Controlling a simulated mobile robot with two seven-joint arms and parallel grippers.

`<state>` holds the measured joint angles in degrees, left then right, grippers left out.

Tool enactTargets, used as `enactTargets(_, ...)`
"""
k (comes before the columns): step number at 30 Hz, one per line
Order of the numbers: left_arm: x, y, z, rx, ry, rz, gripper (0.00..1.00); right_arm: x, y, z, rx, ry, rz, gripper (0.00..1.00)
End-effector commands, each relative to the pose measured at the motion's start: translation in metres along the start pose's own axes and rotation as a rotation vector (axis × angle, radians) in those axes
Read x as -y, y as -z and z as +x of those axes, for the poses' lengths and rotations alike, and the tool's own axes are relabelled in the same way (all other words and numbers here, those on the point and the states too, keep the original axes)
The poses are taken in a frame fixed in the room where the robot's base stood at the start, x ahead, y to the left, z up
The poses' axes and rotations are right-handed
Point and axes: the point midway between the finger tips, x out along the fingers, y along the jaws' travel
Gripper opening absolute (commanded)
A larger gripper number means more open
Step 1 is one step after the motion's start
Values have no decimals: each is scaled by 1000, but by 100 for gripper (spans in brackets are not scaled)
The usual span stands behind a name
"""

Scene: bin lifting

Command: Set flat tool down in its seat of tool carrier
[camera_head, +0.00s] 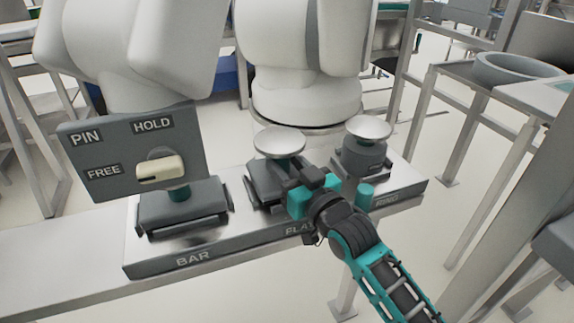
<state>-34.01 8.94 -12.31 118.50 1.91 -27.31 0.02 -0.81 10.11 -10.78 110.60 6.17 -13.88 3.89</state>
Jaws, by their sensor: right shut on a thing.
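The tool carrier (265,240) is a long grey block on a pale bench, with BAR, FLAT and RING lettered along its front. The flat tool (279,142), with a pale round disc on top, is at the middle place above the FLAT label. My right gripper (292,178) reaches in from the lower right and is shut on it; the jaws and arm hide much of its lower body and part of the label. I cannot tell whether the tool's underside touches its dark seat (262,190). My left gripper is out of view.
A similar disc-topped tool (368,128) stands at the RING place, close on the right. A grey panel (85,160) marked PIN, HOLD and FREE, with a cream knob (160,170), rises over the BAR place. White machinery (305,90) stands behind.

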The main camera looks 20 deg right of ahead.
Motion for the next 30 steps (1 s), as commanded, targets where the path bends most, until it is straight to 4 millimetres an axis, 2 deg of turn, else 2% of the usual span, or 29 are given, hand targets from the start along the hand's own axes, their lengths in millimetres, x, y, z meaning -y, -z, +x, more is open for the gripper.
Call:
enactTargets(1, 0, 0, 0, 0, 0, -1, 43, 0, 4, 0, -13, 0, -1, 0)
enactTargets(27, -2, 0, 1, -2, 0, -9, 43, 0, -4, 0, -13, 0, -1, 0)
enactTargets(28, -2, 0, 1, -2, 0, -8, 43, 0, -4, 0, -13, 0, -1, 46)
enactTargets(30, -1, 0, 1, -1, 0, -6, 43, 0, -4, 0, -12, 0, -1, 52)
